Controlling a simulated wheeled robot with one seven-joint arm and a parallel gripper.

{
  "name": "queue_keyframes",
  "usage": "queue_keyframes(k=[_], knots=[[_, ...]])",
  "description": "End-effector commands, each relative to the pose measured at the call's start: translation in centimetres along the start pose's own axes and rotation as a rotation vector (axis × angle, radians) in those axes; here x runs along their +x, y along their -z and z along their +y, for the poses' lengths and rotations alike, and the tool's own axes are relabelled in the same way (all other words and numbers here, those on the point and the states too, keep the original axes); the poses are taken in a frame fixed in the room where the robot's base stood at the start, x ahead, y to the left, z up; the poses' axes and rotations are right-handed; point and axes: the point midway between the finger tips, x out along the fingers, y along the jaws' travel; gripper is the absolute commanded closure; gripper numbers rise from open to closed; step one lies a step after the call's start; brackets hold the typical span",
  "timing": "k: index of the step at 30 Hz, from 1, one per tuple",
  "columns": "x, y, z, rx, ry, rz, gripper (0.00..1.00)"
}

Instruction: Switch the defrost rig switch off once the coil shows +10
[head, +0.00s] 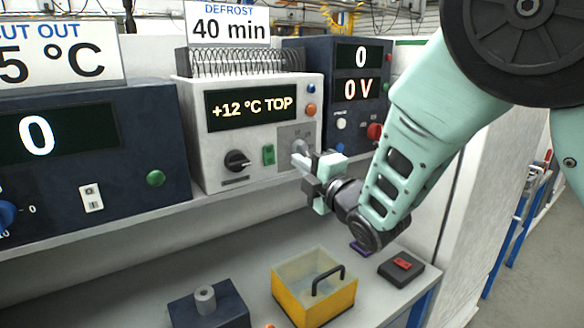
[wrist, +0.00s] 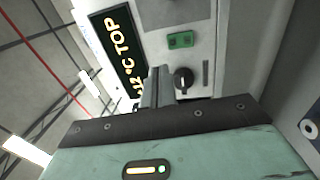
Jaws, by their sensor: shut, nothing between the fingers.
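The defrost rig (head: 200,150) is a white box with a coil on top, under a sign reading "DEFROST 40 min". Its display (head: 252,110) reads "+12 °C TOP". A green rocker switch (head: 268,154) is on its front, right of a black rotary knob (head: 237,161); its position is too small to tell. My gripper (head: 298,155) is shut and empty, in front of the rig's right side, right of the green switch. In the wrist view, the shut fingers (wrist: 157,86) show near the knob (wrist: 183,78), with the green switch (wrist: 180,40) above.
A dark unit (head: 75,150) showing "0" stands left, and another (head: 360,110) showing "0" and "0 V" stands right. On the lower bench are a yellow open box (head: 315,285) with a black handle, a dark block (head: 208,310) and a red-switched block (head: 401,268).

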Motion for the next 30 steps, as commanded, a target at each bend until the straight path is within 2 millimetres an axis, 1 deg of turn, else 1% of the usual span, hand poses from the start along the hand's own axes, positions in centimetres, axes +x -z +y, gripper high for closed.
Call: queue_keyframes(k=[1, 3, 9, 22, 26, 29, 30], knots=[[-0.9, 0.0, 0.0, 0.003, -0.001, 0.0, 1.0], [-1.8, 0.0, 0.3, 0.002, -0.001, 0.0, 1.0], [-3.3, 0.0, 0.7, 0.001, 0.001, 0.0, 1.0], [-3.5, 0.0, 0.8, 0.006, 0.005, -0.002, 1.0], [-4.1, -0.4, -0.6, 0.125, 0.1, -0.043, 1.0], [-5.6, -0.4, -2.6, 0.306, 0.245, -0.11, 1.0], [-6.5, -0.1, -3.5, 0.391, 0.315, -0.142, 1.0]])
